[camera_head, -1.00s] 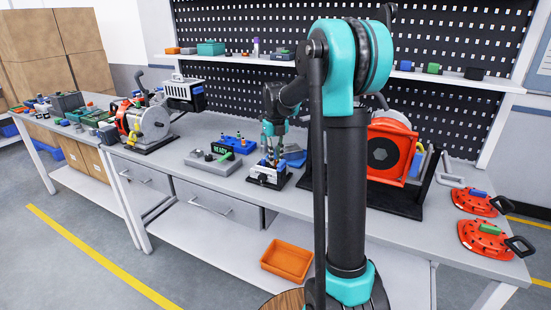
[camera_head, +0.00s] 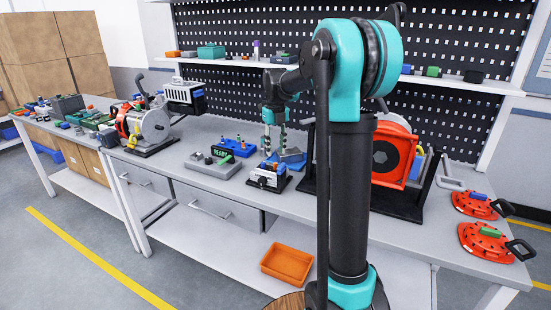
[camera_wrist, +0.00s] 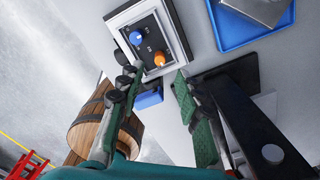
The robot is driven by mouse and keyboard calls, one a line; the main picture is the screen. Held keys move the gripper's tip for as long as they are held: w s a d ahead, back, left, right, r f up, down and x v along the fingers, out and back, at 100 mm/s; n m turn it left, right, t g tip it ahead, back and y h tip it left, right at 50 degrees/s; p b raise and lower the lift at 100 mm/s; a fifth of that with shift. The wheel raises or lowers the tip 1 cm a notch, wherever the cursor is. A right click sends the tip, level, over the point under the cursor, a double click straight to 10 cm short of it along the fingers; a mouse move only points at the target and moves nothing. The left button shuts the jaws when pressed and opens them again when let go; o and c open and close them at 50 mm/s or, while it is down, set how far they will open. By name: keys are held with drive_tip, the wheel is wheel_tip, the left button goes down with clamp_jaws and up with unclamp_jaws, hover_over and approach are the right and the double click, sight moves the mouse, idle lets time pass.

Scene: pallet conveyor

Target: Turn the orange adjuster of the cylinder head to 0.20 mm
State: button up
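The cylinder head (camera_head: 268,178) is a small pale block in a dark frame near the bench's front edge. In the wrist view, its top (camera_wrist: 148,47) shows at the upper middle with a blue knob (camera_wrist: 136,38) and the orange adjuster (camera_wrist: 159,59). Markings beside the knobs are too small to read. My gripper (camera_head: 274,151) is open and empty, above and apart from the cylinder head. In the wrist view, its two green-padded fingers (camera_wrist: 156,82) stand wide apart, with the orange adjuster beyond the gap between their tips.
A grey unit with a green READY display (camera_head: 216,165) stands left of the cylinder head. A blue tray (camera_wrist: 238,36) and a dark slotted bracket (camera_wrist: 255,125) lie to the right in the wrist view. A red-framed assembly (camera_head: 393,155) stands right of my arm.

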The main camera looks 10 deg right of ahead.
sight(275, 163)
wheel_tip(275, 163, up, 6)
drive_tip(key=shift+r, duration=0.2)
drive_tip(key=shift+c, duration=0.4)
drive_tip(key=shift+c, duration=1)
drive_tip(key=s+d+r+m+t+y, duration=0.1)
drive_tip(key=s+r+m+t, duration=0.15)
drive_tip(key=m, duration=1.55)
drive_tip(key=s+d+r+m+t, duration=0.15)
drive_tip(key=s+m, duration=0.25)
drive_tip(key=m, duration=1.4)
drive_tip(key=x, duration=1.1)
drive_tip(key=a+x, duration=0.1)
drive_tip(key=x, duration=0.5)
drive_tip(key=shift+w, duration=0.1)
drive_tip(key=shift+c, duration=0.6)
